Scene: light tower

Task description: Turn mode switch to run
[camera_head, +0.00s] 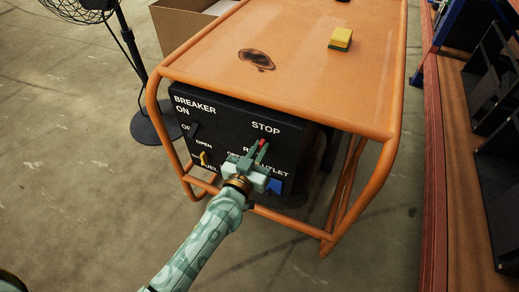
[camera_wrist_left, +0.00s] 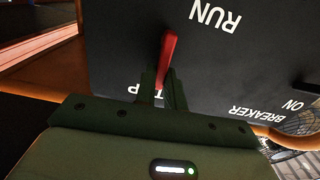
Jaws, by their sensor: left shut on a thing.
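The mode switch is a small red lever (camera_head: 262,143) on the black front panel (camera_head: 222,112) of an orange-framed machine. In the head view its red tip shows between the STOP label above and the partly covered RUN label below. In the left wrist view the red lever (camera_wrist_left: 168,52) stands out between my fingers, with RUN seen upside down beyond it and STOP partly hidden behind the fingers. My left gripper (camera_head: 257,152) is shut on the lever; its fingers (camera_wrist_left: 164,82) flank it. My right gripper is not in view.
The panel also holds a black breaker switch (camera_head: 193,130), a yellow fuel lever (camera_head: 203,158) and a blue outlet (camera_head: 275,186). A fan (camera_head: 130,60) stands left, shelving right. Floor in front is clear.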

